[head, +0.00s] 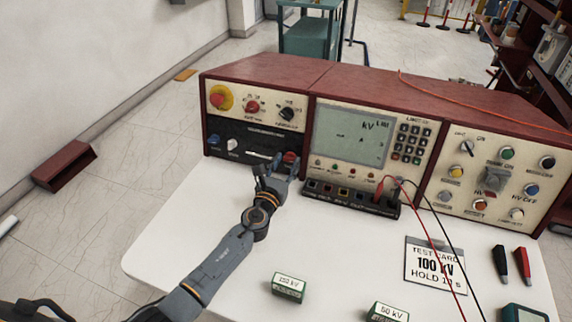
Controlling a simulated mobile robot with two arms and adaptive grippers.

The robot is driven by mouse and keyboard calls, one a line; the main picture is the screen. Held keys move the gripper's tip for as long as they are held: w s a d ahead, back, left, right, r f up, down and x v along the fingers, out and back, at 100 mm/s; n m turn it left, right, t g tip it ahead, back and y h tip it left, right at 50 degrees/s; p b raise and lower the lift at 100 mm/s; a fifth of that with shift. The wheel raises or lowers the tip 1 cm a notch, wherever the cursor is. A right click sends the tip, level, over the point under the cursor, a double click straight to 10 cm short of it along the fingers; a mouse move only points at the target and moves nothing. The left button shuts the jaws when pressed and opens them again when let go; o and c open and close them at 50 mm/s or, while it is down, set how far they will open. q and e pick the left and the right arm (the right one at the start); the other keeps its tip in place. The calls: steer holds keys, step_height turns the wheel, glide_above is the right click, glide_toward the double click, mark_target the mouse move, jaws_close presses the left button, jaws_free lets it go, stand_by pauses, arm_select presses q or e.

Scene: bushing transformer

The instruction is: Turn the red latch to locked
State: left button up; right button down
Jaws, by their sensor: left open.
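A red knob (290,157), which looks like the red latch, is on the right end of the black lower-left panel (226,149) of the test console. My left gripper (274,168) is open and empty just in front of that panel, close below and left of the red knob. Its fingers point toward the panel, and I cannot tell whether they touch it. The knob's lower part is partly hidden behind the gripper. Its lettering and exact angle are too small to read. My right gripper is not in view.
The console (340,90) stands on a white table (190,230). Red and black leads (430,230) hang right of the gripper from a terminal strip (350,198). A test card (434,266), two probes (511,264) and green blocks (288,288) lie in front. The left tabletop is clear.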

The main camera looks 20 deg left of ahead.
arm_select(q)
steer(key=shift+c, duration=0.4)
jaws_close()
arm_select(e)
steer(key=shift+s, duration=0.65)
arm_select(q)
steer(key=shift+n, duration=0.4)
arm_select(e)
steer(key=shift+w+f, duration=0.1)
arm_select(q)
steer(key=n+y, duration=0.1)
steer(key=n, duration=0.2)
steer(key=n+y, duration=0.1)
steer(key=n, duration=0.2)
steer(key=n+g+y, duration=0.1)
steer(key=n, duration=0.2)
steer(key=shift+n, duration=0.4)
steer(key=n+g, duration=0.1)
steer(key=n, duration=0.4)
steer(key=shift+y, duration=0.4)
steer(key=shift+n+g+p, duration=0.5)
steer(key=shift+n+p, duration=0.35)
steer(key=shift+n, duration=1.35)
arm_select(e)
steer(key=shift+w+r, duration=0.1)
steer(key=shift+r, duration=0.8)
